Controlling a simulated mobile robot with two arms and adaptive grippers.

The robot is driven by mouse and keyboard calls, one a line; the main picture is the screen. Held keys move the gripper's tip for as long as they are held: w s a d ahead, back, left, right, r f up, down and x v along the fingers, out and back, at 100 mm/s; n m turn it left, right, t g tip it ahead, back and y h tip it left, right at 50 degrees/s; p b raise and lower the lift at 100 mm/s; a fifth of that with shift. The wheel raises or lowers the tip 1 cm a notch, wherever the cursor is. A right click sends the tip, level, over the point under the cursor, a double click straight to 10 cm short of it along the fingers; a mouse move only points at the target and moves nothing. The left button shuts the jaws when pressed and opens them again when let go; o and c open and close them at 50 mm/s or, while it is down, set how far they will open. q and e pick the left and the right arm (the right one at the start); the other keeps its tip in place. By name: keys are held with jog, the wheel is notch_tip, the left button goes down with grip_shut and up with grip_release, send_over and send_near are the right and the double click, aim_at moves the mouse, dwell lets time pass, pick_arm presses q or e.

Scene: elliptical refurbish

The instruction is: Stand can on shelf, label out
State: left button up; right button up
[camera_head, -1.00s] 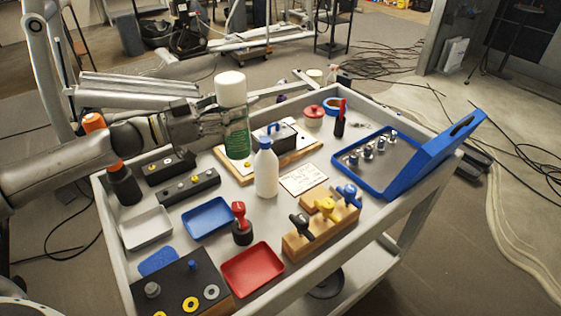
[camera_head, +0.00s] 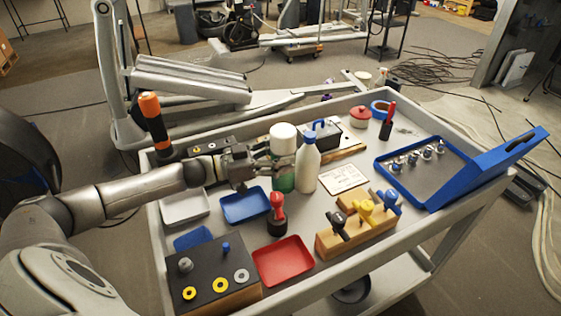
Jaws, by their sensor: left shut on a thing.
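The can (camera_head: 284,180) is a green cylinder with a white top, upright over the cart's top tray, just left of the white bottle. My left gripper (camera_head: 268,165) is shut on the can from its left side. The fingers cover the can's middle, and the bottle hides part of its right side. I cannot tell whether the can's base touches the tray. The cart's lower shelf (camera_head: 368,274) shows in part below the top tray. My right gripper is not in view.
A white bottle (camera_head: 307,167) with a blue cap stands close beside the can. An open blue case (camera_head: 420,180) lies at right.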

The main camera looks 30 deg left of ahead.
pick_arm(q)
jog(key=shift+f, duration=1.2)
jog(key=o, duration=1.3)
jog(key=shift+o, duration=0.3)
jog(key=shift+r, duration=0.1)
